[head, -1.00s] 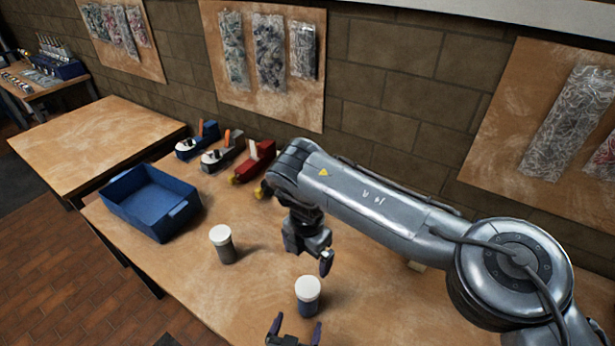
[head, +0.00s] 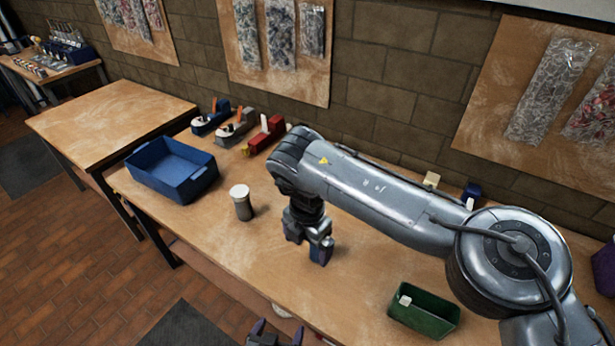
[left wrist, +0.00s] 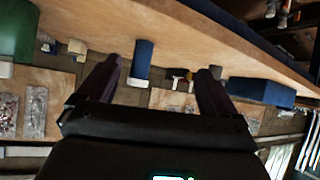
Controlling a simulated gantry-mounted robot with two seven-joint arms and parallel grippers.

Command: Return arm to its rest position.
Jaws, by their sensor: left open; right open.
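My left gripper (head: 275,333) is at the bottom edge of the head view, by the table's front edge. Its two dark fingers are spread, and in the left wrist view (left wrist: 162,68) they hold nothing. My right gripper (head: 322,252) points down over the middle of the workbench (head: 215,235), its arm reaching in from the right. No held object shows there. A grey jar with a white lid (head: 242,204) stands upright left of it. In the upside-down left wrist view, a blue upright thing with a white end (left wrist: 143,60) shows between the fingers, touching neither.
A blue bin (head: 172,170) and several tape dispensers (head: 236,130) stand at the back left. A green bin (head: 424,311) is at the right. A pale rounded thing (head: 285,311) is partly hidden behind my left gripper. A second table (head: 110,120) stands left.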

